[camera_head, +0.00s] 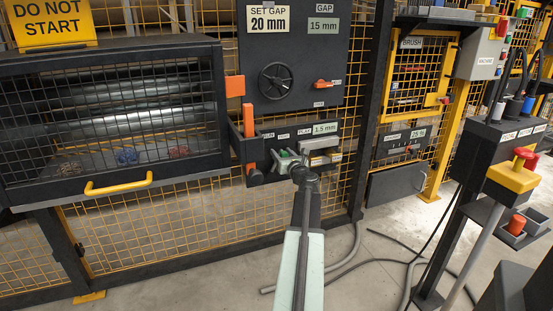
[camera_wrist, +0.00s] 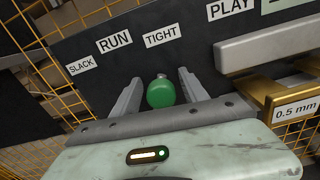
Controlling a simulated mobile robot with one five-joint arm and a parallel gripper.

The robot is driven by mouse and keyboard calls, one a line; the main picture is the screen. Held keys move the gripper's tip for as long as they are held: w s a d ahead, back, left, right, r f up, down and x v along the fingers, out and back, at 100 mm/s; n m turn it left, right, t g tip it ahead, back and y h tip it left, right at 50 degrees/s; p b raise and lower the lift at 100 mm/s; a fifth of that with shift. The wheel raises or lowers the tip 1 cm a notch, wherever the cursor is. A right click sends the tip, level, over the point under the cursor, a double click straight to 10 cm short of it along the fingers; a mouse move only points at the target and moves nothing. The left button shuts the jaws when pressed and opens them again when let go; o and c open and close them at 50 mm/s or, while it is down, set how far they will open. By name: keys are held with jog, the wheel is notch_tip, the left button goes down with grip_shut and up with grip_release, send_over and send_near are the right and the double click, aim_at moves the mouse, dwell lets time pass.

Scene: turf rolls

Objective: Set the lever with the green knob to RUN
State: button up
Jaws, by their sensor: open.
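The lever's green knob (camera_wrist: 160,94) sits between the two fingers of my gripper (camera_wrist: 158,76) in the wrist view. The fingers stand apart, with a gap visible on each side of the knob. The labels SLACK (camera_wrist: 81,64), RUN (camera_wrist: 114,41) and TIGHT (camera_wrist: 162,36) run left to right on the dark panel. The knob appears below TIGHT in the picture, to the right of RUN. The lever's shaft is mostly hidden behind the knob. In the head view, green shows at the panel (camera_head: 284,153) by the end of my arm, where details are small.
A grey bar (camera_wrist: 262,38) and a brass-coloured block (camera_wrist: 285,100) marked 0.5 mm lie right of the gripper. An orange upright handle (camera_head: 248,121) stands left of the panel. A caged box with a yellow handle (camera_head: 118,184) is further left. Hoses lie on the floor.

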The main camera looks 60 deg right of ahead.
grip_shut()
dwell(1.4)
